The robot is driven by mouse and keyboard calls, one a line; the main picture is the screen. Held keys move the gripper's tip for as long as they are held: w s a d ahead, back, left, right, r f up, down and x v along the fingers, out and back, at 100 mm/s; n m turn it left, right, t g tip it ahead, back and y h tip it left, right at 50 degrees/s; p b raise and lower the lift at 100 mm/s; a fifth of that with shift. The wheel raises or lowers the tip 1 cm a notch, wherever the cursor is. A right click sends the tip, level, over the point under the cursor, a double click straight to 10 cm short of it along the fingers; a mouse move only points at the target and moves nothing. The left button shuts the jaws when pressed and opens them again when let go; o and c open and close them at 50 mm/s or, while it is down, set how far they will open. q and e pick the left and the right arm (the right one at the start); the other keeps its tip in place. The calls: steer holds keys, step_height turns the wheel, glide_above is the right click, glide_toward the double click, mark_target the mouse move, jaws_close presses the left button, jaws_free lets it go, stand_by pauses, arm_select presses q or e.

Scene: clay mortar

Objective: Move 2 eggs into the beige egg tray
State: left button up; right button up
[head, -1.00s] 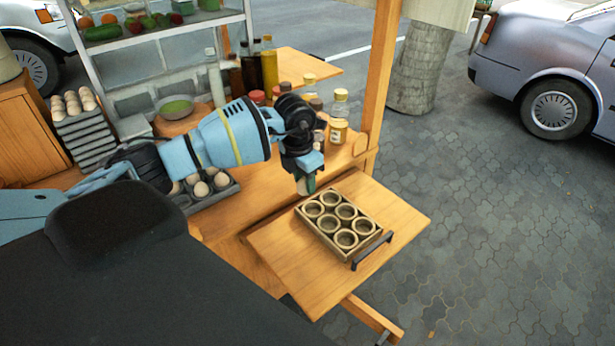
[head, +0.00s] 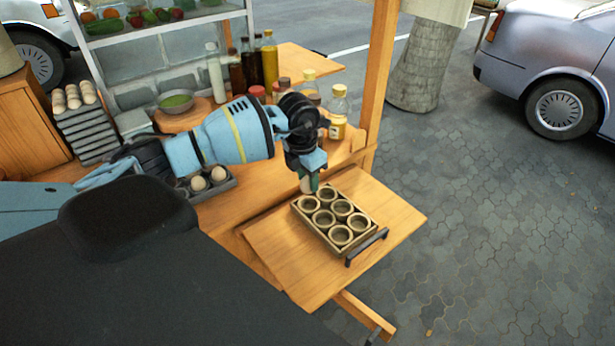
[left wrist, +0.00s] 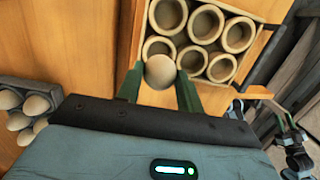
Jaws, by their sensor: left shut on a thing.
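The beige egg tray (head: 340,247) lies on the wooden side board, with several round cups that look empty where they show. My left gripper (head: 308,187) is above the tray's far left corner in the head view. It is shut on an egg (left wrist: 160,72), which sits between the green fingertips in the left wrist view and overlaps the edge of a corner cup there. I cannot tell how high it is above the cup. Other eggs (head: 199,183) sit in a dark grey carton (head: 229,184), partly hidden by my left arm.
Several bottles (head: 269,65) and jars stand behind my left arm, close to a wooden post (head: 377,70). A stack of grey egg trays (head: 92,137) with eggs on top is at the left.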

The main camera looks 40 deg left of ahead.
mark_target(307, 191)
arm_select(q)
steer(key=shift+f, duration=0.75)
steer(key=shift+f+b, duration=0.25)
steer(key=shift+b, duration=0.05)
arm_select(e)
steer(key=shift+s+d+f, duration=0.2)
steer(key=shift+s+f, duration=0.2)
steer(key=shift+f, duration=0.1)
steer(key=shift+a, duration=0.15)
arm_select(q)
steer(key=shift+f, duration=0.55)
arm_select(e)
steer(key=shift+s+f, duration=0.25)
arm_select(q)
steer(key=shift+f+b, duration=0.3)
steer(key=shift+f, duration=0.2)
arm_select(e)
steer(key=shift+s+f+g, duration=0.2)
steer(key=shift+f+g, duration=0.05)
steer(key=shift+g, duration=0.05)
arm_select(q)
steer(key=shift+f, duration=0.5)
arm_select(e)
steer(key=shift+s+f, duration=0.2)
steer(key=shift+f, duration=0.05)
